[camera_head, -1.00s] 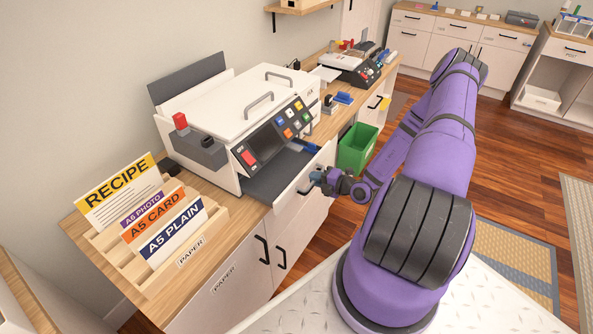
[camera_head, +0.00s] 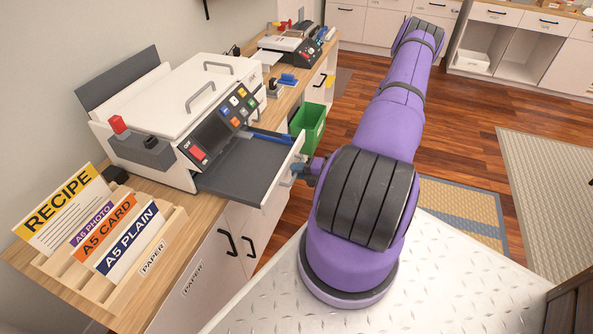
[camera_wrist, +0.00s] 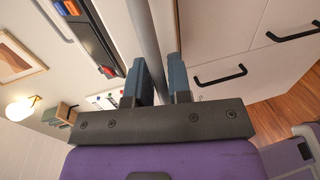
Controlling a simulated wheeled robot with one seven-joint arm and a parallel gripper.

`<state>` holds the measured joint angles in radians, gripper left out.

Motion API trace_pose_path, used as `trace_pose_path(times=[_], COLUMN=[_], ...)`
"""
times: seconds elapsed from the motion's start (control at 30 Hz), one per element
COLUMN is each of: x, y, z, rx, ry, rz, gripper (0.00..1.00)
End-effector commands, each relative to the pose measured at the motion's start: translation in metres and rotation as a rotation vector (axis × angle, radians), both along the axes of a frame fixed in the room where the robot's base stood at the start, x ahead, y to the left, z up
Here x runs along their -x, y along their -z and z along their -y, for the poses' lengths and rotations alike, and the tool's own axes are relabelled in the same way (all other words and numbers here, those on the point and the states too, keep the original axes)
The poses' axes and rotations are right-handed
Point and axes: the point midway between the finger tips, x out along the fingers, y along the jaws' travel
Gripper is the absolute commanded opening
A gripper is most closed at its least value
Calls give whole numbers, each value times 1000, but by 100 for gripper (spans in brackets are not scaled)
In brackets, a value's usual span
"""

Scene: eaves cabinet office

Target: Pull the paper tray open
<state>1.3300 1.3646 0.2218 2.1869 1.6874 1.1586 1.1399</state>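The paper tray (camera_head: 240,170) is a dark grey flat tray with a pale front panel. It sticks well out of the front of the white printer (camera_head: 165,105), and its bed looks empty apart from a blue strip along the far side. My gripper (camera_head: 300,169) is at the outer face of the tray front, partly hidden by my purple arm. In the wrist view, the two blue-grey fingers of my gripper (camera_wrist: 160,80) stand on either side of a grey bar (camera_wrist: 147,35), which looks like the tray's handle. They appear closed on it.
A paper rack (camera_head: 110,250) with labelled cards stands on the wooden counter at front left. White cabinets with black handles (camera_head: 228,243) are below the tray. A green bin (camera_head: 308,125) stands beyond it. Open wooden floor lies to the right.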

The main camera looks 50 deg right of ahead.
Motion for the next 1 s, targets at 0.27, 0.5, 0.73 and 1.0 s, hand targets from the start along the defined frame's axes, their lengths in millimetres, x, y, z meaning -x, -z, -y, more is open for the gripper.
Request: trace_pose_path(times=[0.27, 0.5, 0.73, 1.0], x=[0, 11, 49, 88], y=[0, -2, -11, -20], z=[0, 4, 19, 33], rx=[0, 1, 1, 1], ry=[0, 1, 3, 1], rz=[0, 0, -1, 0], gripper=[37, 37, 37, 37])
